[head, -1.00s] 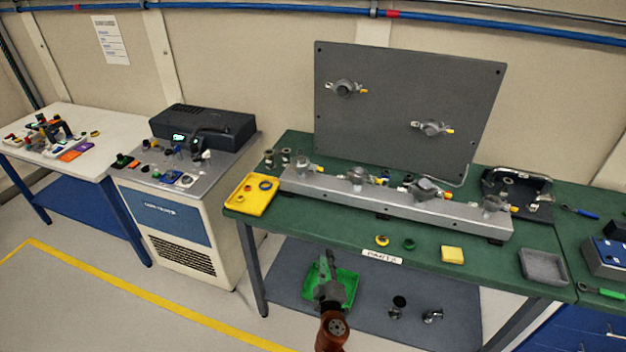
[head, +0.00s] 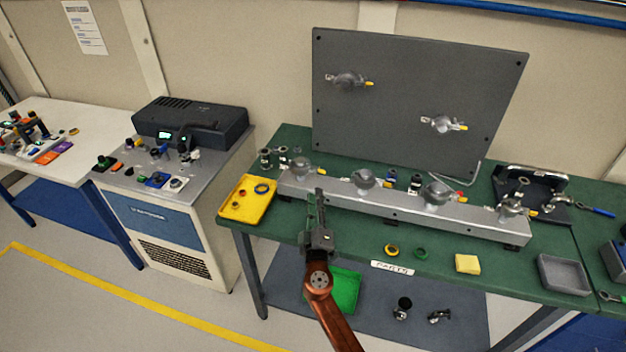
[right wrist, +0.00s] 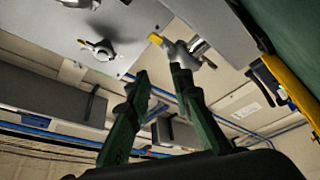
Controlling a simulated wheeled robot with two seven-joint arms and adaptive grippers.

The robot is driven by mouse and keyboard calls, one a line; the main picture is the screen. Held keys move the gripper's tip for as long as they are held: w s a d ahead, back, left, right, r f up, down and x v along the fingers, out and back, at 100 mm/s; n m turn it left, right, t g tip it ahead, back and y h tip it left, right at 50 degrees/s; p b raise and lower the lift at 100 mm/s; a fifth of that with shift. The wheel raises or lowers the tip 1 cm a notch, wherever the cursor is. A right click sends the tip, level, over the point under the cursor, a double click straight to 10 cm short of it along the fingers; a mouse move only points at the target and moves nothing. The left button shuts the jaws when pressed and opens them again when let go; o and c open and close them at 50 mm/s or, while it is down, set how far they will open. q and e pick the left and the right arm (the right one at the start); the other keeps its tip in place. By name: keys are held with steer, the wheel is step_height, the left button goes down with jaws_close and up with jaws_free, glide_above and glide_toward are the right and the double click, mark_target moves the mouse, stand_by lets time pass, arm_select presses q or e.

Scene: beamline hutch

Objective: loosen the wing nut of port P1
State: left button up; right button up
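A grey rail (head: 400,205) on the green bench carries several clamped ports with yellow-tipped wing nuts; I cannot read which is P1. The leftmost rail port (head: 300,167) and the port to its right (head: 363,180) stand nearest my gripper. My right gripper (head: 320,197) is raised in front of the rail between these two, fingers pointing up, empty. In the right wrist view its two green fingers (right wrist: 162,78) are spread, with a metal port (right wrist: 190,52) and its yellow tip (right wrist: 155,38) just beyond the fingertips. My left gripper is not in view.
A grey upright panel (head: 410,110) with two more ports stands behind the rail. A yellow tray (head: 233,207) lies left of my gripper. A yellow block (head: 467,264) and a grey tray (head: 563,274) sit at the front right. A green bin (head: 346,290) is on the lower shelf.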

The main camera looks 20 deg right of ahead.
mark_target(314, 173)
steer(key=x, duration=0.2)
steer(key=f+x, duration=0.1)
steer(key=x, duration=0.5)
steer(key=shift+w+d+f, duration=0.1)
steer(key=shift+w+f, duration=0.2)
steer(key=shift+w, duration=0.05)
steer(key=shift+c, duration=1.4)
jaws_close()
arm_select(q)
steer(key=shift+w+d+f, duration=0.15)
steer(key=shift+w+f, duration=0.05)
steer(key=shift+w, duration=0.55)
